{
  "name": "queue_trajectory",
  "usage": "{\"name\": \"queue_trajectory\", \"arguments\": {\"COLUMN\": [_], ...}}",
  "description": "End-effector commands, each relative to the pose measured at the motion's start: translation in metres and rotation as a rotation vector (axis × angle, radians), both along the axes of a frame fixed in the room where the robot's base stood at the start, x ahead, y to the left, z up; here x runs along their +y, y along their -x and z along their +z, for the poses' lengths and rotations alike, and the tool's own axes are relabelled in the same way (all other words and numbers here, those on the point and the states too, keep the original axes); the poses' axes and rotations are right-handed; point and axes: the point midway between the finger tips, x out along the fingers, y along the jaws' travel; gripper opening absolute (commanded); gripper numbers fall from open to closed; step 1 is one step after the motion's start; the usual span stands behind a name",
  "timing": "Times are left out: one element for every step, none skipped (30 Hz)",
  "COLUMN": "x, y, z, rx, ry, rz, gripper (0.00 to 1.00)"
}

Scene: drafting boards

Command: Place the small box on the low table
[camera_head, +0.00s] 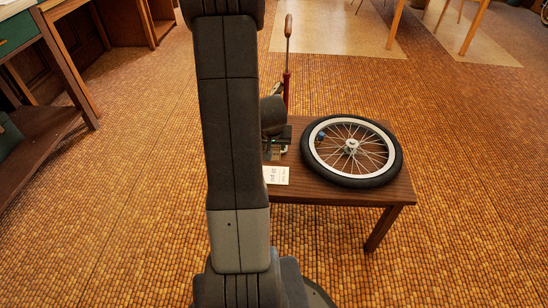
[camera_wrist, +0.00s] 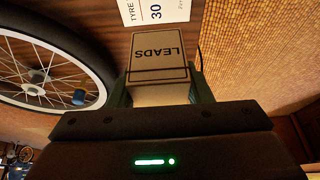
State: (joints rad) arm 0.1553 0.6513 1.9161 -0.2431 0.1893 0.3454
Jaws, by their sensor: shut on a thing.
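A small tan cardboard box marked LEADS (camera_wrist: 158,62) sits between the fingers of my gripper (camera_wrist: 161,88) in the wrist view. My gripper is shut on it. In the head view my gripper (camera_head: 282,140) is partly hidden behind my arm, and only a bit of the box (camera_head: 275,154) shows. Both are over the left part of the low brown wooden table (camera_head: 345,195). I cannot tell whether the box touches the tabletop.
A spoked wheel with a black tyre (camera_head: 393,168) lies flat on the table's right side, close to the gripper. A white printed card (camera_head: 277,175) lies at the near edge. A red upright thing with a wooden handle (camera_head: 288,45) stands behind. My arm hides the table's left end.

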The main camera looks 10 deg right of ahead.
Motion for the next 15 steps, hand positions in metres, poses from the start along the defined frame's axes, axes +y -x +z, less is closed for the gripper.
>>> {"name": "queue_trajectory", "arguments": {"x": [-0.001,-0.002,-0.002,-0.002,-0.003,-0.003,-0.003,-0.003,-0.003,-0.003,-0.003,-0.003,-0.002,-0.002,-0.002], "y": [0.0,0.001,0.001,0.001,0.001,0.001,0.001,0.001,0.001,0.001,0.001,0.001,0.001,0.001,0.001], "z": [-0.006,-0.007,-0.007,-0.007,-0.008,-0.009,-0.01,-0.011,-0.013,-0.015,-0.017,-0.02,-0.023,-0.026,-0.031], "rx": [-0.001,-0.001,-0.001,-0.001,0.0,0.0,0.0,0.0,0.0,0.0,0.0,0.0,0.0,0.0,0.0], "ry": [-0.001,-0.001,0.0,0.0,-0.001,-0.001,-0.001,-0.001,-0.001,-0.001,-0.001,-0.001,-0.001,-0.001,0.0], "rz": [-0.005,-0.007,-0.009,-0.009,-0.01,-0.01,-0.01,-0.01,-0.01,-0.01,-0.009,-0.009,-0.009,-0.009,-0.009], "gripper": [0.18,0.18,0.18,0.18,0.18,0.18,0.18,0.18,0.18,0.18,0.18,0.18,0.18,0.18,0.18]}}
